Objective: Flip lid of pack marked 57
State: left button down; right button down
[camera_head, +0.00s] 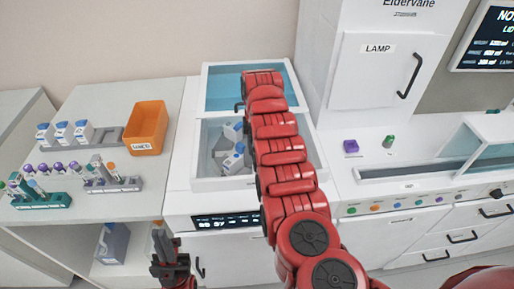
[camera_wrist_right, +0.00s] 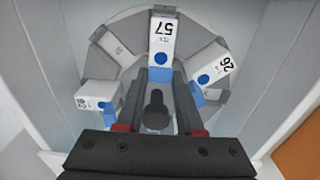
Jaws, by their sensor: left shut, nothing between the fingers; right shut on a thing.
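The pack marked 57 (camera_wrist_right: 163,42) is white with a blue lower end and a blue dot. It sits at the top of a round grey carousel (camera_wrist_right: 118,28) in the right wrist view. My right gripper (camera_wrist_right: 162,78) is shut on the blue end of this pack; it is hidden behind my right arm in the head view. The pack is still in its slot; whether its lid is open cannot be told. My left gripper (camera_head: 170,262) is shut and empty, low in front of the left bench.
A pack marked 26 (camera_wrist_right: 212,66) and another pack (camera_wrist_right: 98,95) flank it closely. The open-topped chest (camera_head: 205,184) has walls around the carousel. An orange bin (camera_head: 147,127), tube racks (camera_head: 42,200) and several packs stand on the left bench.

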jog(key=c, duration=0.5)
grip_release()
jog(key=shift+r, duration=0.1)
jog(key=shift+r, duration=0.35)
notch_tip(320, 180, up, 17)
jog(key=shift+s+f+p, duration=0.15)
jog(key=shift+p, duration=0.35)
jog(key=shift+f, duration=0.1)
